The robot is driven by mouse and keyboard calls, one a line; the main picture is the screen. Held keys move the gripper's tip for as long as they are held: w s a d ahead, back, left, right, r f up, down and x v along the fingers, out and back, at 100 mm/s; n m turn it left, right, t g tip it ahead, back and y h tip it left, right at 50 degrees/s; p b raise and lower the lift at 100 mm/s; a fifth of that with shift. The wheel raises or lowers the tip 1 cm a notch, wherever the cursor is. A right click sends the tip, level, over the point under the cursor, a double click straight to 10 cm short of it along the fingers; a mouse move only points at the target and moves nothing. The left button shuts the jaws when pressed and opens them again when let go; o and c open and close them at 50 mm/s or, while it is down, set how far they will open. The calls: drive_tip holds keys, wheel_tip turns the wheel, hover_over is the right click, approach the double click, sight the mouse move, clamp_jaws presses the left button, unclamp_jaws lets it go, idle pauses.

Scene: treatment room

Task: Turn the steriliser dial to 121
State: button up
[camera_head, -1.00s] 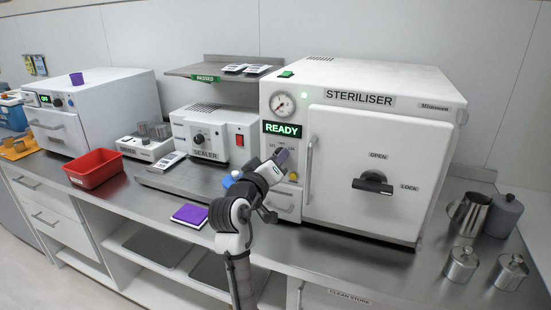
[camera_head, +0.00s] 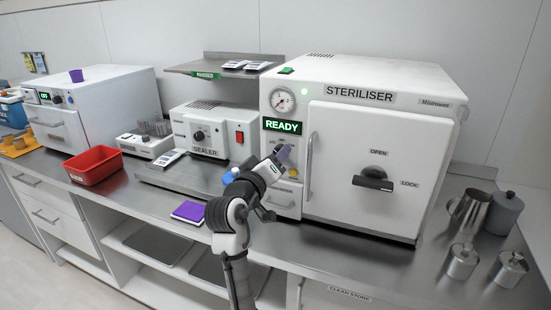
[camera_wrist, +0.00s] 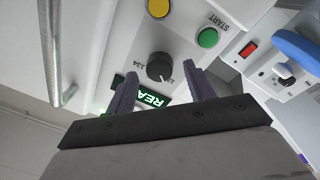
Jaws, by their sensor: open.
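The white steriliser (camera_head: 432,135) stands on the counter with a green READY display (camera_head: 282,126) on its left panel. My gripper (camera_head: 284,153) is in front of that panel, below the display, and hides the dial in the head view. In the wrist view, the black steriliser dial (camera_wrist: 159,67) sits between the tips of my open gripper (camera_wrist: 160,73), with a finger on each side. I cannot tell whether either finger touches it. The mark 134 is left of the dial; another mark beside the right finger is partly covered. The dial's setting is unclear.
A green START button (camera_wrist: 207,38) and a yellow button (camera_wrist: 158,8) are close to the dial. The door handle bar (camera_head: 309,155) stands out just right of my gripper. The sealer (camera_head: 205,135) is to the left, and metal canisters (camera_head: 462,262) are at the right.

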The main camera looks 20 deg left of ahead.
drive_tip(key=s+a+b, duration=0.1)
drive_tip(key=s+b, duration=0.2)
drive_tip(key=s, duration=0.9)
drive_tip(key=shift+s+f, duration=0.35)
drive_tip(key=shift+s, duration=0.05)
